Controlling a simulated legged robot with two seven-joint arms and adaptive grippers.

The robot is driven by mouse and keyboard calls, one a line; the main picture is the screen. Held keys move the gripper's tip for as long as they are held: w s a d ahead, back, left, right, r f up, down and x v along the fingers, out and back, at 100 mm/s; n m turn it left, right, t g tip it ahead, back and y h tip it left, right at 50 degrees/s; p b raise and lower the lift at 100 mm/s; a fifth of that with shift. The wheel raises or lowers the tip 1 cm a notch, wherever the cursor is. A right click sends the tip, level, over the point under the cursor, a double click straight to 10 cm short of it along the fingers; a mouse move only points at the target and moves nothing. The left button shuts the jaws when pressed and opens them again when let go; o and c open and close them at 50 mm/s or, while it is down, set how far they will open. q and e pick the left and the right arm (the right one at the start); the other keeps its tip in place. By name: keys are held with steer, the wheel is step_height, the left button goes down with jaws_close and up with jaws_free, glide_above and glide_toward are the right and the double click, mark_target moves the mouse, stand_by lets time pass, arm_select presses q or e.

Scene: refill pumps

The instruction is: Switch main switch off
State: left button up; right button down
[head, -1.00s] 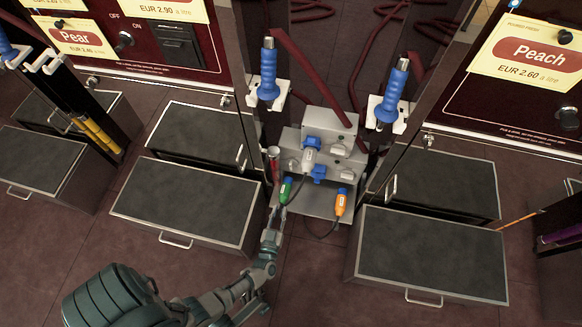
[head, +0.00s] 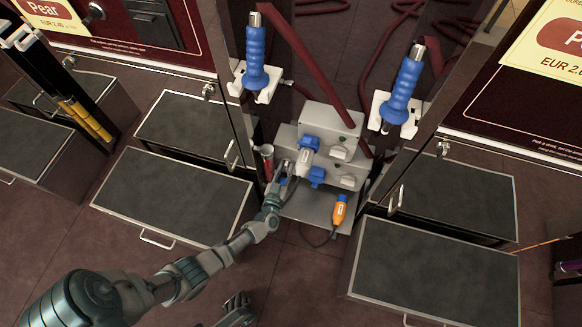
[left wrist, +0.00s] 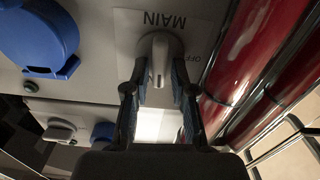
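The main switch (left wrist: 160,58) is a grey rotary knob on a plate (left wrist: 207,25) marked MAIN, with OFF lettering beside it, upside down in the left wrist view. Its handle stands vertical in that picture. My left gripper (left wrist: 157,88) is open, with one finger on each side of the handle; I cannot tell whether they touch it. In the head view my left gripper (head: 285,178) is at the left front of the grey power box (head: 331,122) and hides the switch. A dark jointed part at the bottom of the head view may be my right gripper (head: 237,303); its state is unclear.
Blue plugs (head: 309,144) and an orange plug (head: 339,211) sit close to my left gripper. A red cylinder (left wrist: 262,55) runs close beside the switch. Blue nozzles (head: 255,58) hang above the box. Drawers (head: 172,196) flank the floor on both sides.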

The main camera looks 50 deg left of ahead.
arm_select(q)
steer(key=shift+w+a+r, duration=0.1)
steer(key=shift+w+a, duration=0.1)
steer(key=shift+w, duration=0.15)
jaws_close()
